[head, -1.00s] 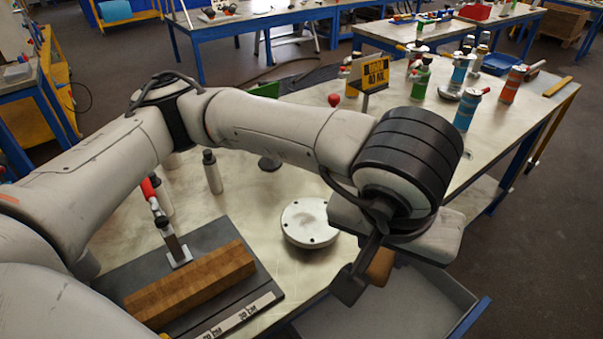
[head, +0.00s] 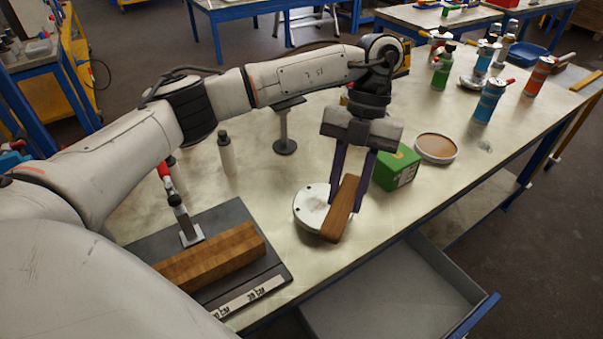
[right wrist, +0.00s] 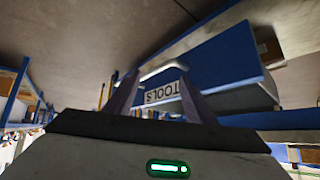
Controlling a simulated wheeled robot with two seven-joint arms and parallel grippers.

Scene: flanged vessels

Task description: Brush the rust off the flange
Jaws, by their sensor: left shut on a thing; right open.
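The flange (head: 311,207) is a pale round disc with small dark holes near its rim, lying on the bench. I cannot make out clear rust on its visible part. My left gripper (head: 350,188) is shut on a wooden brush (head: 343,208), whose brown back slants down over the flange's right side. The brush hides that part of the flange. Bristles are not visible, and I cannot tell whether the brush touches the flange. My right gripper (right wrist: 158,84) is open and empty in the right wrist view, away from the flange. It is not visible in the head view.
A green box (head: 398,168) and a round brown-topped dish (head: 436,148) stand right of the brush. A wooden block (head: 212,256) lies on a dark plate at front left. An open drawer (head: 400,295) juts out in front. Several bottles stand at back right.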

